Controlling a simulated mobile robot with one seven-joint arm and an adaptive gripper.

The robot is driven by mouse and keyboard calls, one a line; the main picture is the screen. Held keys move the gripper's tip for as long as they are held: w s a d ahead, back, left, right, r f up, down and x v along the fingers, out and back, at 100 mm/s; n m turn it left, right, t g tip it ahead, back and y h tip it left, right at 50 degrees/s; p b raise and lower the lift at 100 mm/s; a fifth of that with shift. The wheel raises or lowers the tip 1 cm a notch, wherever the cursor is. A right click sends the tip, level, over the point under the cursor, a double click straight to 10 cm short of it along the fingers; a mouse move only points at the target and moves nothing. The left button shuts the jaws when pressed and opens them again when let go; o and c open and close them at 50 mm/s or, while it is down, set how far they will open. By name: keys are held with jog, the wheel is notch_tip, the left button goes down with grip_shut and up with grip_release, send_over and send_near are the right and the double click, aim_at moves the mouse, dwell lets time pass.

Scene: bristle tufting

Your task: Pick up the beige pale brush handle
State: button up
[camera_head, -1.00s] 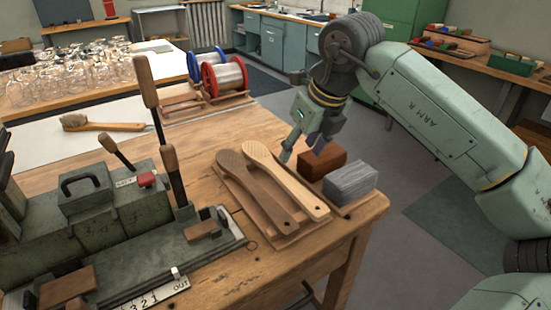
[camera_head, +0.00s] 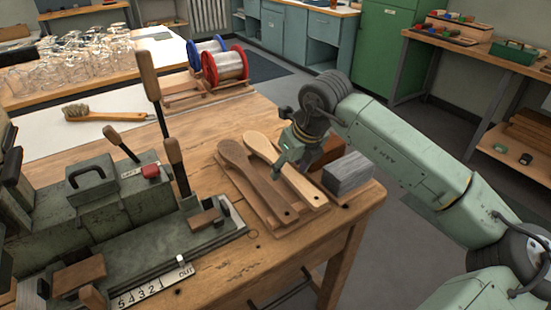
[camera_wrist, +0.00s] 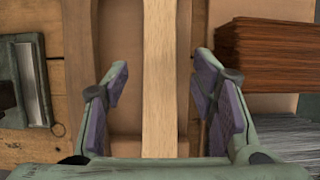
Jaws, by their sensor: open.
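The beige pale brush handle (camera_head: 303,188) lies on a wooden tray (camera_head: 281,224) on the workbench, to the right of a darker brown brush handle (camera_head: 252,176). In the wrist view the pale handle (camera_wrist: 158,80) runs upright through the middle of the picture. My gripper (camera_wrist: 160,100) is open, with one purple-padded finger on each side of the pale handle and a gap on both sides. In the head view my gripper (camera_head: 283,165) is low over the middle of the pale handle and hides part of it.
A grey bristle block (camera_head: 347,173) and a reddish-brown bristle block (camera_wrist: 270,55) stand just right of the handles. A green machine (camera_head: 110,200) with levers stands to the left. Wire spools (camera_head: 225,66) and a finished brush (camera_head: 103,114) lie farther back.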

jog(key=shift+c, duration=0.4)
grip_shut()
